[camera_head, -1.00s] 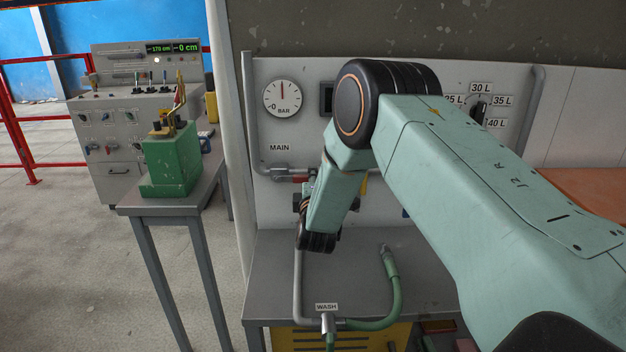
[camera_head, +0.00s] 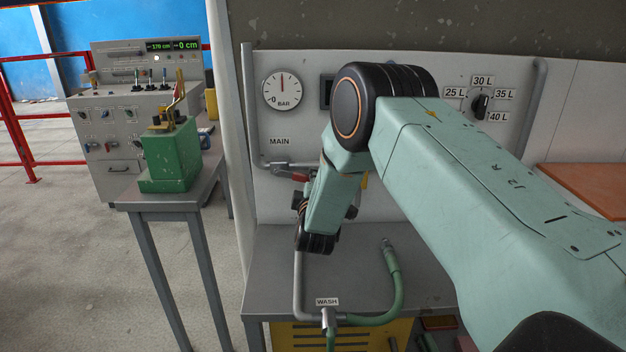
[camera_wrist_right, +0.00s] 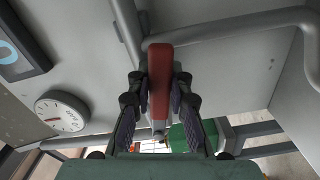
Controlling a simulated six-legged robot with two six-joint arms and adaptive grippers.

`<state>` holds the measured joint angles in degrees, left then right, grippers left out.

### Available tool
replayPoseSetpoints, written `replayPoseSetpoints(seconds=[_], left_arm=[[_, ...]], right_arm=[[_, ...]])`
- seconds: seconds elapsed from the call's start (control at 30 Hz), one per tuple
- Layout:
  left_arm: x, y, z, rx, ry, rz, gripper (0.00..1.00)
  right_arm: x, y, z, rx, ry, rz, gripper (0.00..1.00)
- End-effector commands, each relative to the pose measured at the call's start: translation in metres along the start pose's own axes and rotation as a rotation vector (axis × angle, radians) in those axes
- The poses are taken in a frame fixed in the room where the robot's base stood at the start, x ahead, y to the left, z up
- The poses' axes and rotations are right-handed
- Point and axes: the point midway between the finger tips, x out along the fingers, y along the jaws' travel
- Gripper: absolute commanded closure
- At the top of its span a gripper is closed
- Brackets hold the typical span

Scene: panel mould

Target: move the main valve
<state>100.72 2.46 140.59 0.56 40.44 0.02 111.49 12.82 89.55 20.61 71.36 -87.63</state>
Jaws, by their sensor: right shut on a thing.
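The main valve's red lever (camera_head: 300,177) shows in the head view on the grey pipe right below the MAIN label (camera_head: 279,141), on the pale panel. Most of the valve is hidden behind my right forearm. In the right wrist view the red lever (camera_wrist_right: 160,75) stands between the two dark fingers of my right gripper (camera_wrist_right: 160,88), which is shut on it. In the head view my right gripper is mostly hidden by the wrist. My left gripper is in neither view.
A BAR gauge (camera_head: 283,91) hangs above the valve. A litre selector knob (camera_head: 480,104) is at the panel's right. A green WASH hose (camera_head: 396,285) rises from the grey bench (camera_head: 270,270). A green device (camera_head: 168,157) stands on a side table to the left.

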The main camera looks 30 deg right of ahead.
Motion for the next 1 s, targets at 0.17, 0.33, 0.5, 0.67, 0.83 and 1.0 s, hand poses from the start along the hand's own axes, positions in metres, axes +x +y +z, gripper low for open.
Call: replayPoseSetpoints(seconds=[0.17, 0.33, 0.5, 0.67, 0.83, 1.0], left_arm=[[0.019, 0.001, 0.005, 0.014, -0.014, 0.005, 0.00], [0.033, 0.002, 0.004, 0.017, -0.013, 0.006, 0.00], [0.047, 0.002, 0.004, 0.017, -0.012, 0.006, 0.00], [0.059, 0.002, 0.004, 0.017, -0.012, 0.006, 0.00], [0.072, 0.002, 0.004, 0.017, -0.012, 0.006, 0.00], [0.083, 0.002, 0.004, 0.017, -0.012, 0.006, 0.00]], right_arm=[[0.000, -0.020, 0.000, 0.166, 0.001, -0.001, 1.00], [0.000, -0.033, -0.004, 0.328, 0.001, -0.001, 1.00], [0.000, -0.046, -0.010, 0.489, 0.002, -0.002, 1.00], [-0.001, -0.057, -0.017, 0.640, 0.002, -0.002, 1.00], [0.000, -0.066, -0.026, 0.802, 0.002, -0.002, 1.00], [-0.001, -0.074, -0.036, 0.958, 0.001, -0.003, 1.00]])
